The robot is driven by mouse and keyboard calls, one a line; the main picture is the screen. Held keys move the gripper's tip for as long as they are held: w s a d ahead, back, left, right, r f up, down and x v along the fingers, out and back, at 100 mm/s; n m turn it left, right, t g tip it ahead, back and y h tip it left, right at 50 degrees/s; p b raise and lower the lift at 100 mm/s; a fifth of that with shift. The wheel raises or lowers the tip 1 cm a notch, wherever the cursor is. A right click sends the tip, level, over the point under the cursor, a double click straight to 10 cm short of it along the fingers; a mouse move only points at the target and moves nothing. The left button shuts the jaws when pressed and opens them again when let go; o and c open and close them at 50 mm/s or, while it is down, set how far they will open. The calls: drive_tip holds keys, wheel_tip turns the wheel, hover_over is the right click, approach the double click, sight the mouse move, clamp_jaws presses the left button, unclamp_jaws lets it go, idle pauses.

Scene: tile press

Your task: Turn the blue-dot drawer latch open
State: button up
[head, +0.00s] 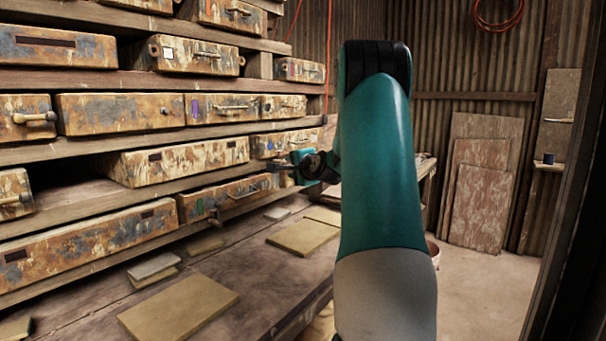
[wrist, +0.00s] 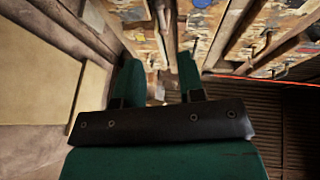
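A small drawer (head: 300,138) with a bluish mark on its left part sits at the right end of the shelf in the head view. It looks like the blue-dot drawer, but the mark is tiny. My gripper (head: 303,163) is just below and in front of it, partly hidden by my own arm. In the wrist view my gripper (wrist: 160,68) has its two green fingers apart, with a gap between them and nothing clearly held. Worn drawer fronts (wrist: 150,20) lie beyond the fingertips. The latch and its turn cannot be made out.
A lower drawer (head: 230,197) with a green mark is left of my gripper. Another drawer (head: 220,108) has a purple mark. Flat tiles (head: 304,236) lie on the bench (head: 250,275) below. Shelf boards run close above and below the gripper. Open floor (head: 480,290) lies to the right.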

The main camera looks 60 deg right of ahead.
drive_tip(key=v, duration=0.6)
drive_tip(key=shift+b, duration=0.45)
drive_tip(key=shift+s, duration=0.1)
